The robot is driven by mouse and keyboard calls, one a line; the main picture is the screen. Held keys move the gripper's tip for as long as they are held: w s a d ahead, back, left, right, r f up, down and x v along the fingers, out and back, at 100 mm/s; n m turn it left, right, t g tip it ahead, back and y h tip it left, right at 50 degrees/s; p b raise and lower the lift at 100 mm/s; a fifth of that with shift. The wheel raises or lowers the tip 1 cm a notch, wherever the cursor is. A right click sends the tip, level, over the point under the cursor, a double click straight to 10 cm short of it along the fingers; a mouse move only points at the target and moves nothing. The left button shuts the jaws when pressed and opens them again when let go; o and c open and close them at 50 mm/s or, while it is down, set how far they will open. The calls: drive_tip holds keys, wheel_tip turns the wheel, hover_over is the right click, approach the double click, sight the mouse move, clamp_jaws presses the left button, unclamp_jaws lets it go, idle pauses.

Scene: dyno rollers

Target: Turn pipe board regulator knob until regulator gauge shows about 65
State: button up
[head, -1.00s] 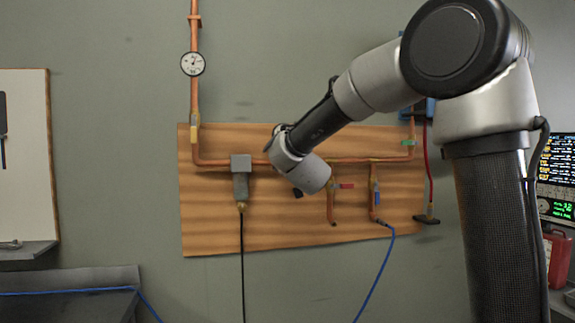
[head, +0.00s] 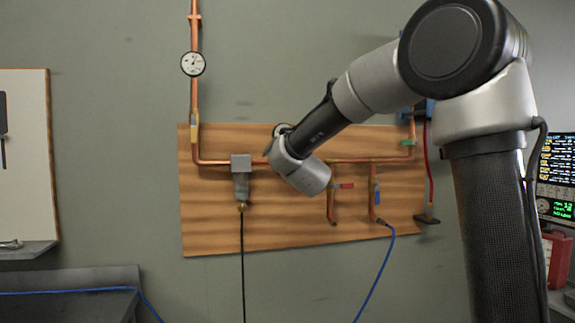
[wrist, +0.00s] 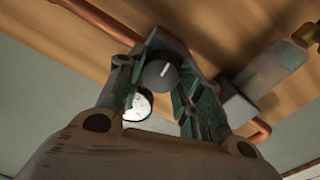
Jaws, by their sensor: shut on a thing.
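The regulator knob (wrist: 156,76), dark and round with a pale pointer line, sits between my gripper's fingers in the wrist view. My gripper (wrist: 158,70) is shut on this knob, with a green-padded finger on each side. The regulator gauge (wrist: 139,106) has a white face, partly covered by the left finger; its reading is too small and slanted to make out. In the head view only the top edge of the regulator gauge (head: 282,129) shows above my wrist, which hides the knob and my fingers.
The wooden pipe board (head: 215,230) carries copper pipe (head: 215,162), a grey filter unit (head: 241,185) left of my wrist, and valves with red (head: 345,186) and blue (head: 377,198) handles to the right. Another gauge (head: 193,63) sits on the upright pipe at upper left.

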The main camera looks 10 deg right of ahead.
drive_tip(key=shift+n, duration=1.6)
drive_tip(key=shift+f, duration=0.1)
drive_tip(key=o, duration=1)
drive_tip(key=shift+o, duration=0.2)
drive_tip(key=shift+s, duration=0.1)
drive_tip(key=s, duration=1.2)
drive_tip(key=shift+a+f, duration=0.15)
drive_tip(key=shift+a, duration=0.05)
